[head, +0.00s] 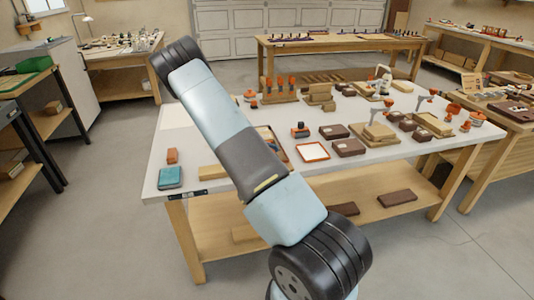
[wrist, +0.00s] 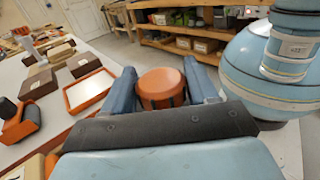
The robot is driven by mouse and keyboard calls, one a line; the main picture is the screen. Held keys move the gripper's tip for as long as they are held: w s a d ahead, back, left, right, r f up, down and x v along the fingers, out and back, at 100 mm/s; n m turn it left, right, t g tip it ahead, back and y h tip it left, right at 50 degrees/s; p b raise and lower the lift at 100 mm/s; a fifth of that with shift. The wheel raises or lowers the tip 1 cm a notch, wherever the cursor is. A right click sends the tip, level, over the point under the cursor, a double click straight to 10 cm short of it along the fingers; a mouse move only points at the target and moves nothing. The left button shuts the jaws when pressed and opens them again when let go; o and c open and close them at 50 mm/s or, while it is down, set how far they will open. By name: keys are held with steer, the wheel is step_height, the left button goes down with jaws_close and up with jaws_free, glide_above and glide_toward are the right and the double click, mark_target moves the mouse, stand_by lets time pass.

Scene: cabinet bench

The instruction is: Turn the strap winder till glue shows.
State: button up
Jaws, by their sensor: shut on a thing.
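In the wrist view, my gripper (wrist: 160,75) is shut on a round orange knob (wrist: 161,88) with darker sides, one finger on each side of it. It looks like the strap winder, but its lower part is hidden by my gripper. A white panel with an orange rim (wrist: 88,92) lies to the left of my gripper. It also shows on the bench in the head view (head: 312,151). I cannot make out any glue. In the head view my arm hides my gripper.
The white bench (head: 230,184) carries brown blocks (head: 348,147), a teal box (head: 170,178) and orange-handled tools. An orange and black device (wrist: 22,122) lies at the left of the wrist view.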

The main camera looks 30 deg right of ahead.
steer(key=shift+w, duration=0.1)
steer(key=o, duration=1)
steer(key=shift+c, duration=0.2)
steer(key=v, duration=1.3)
steer(key=shift+w+a+f, duration=0.1)
steer(key=shift+w+a, duration=0.15)
steer(key=shift+w, duration=0.1)
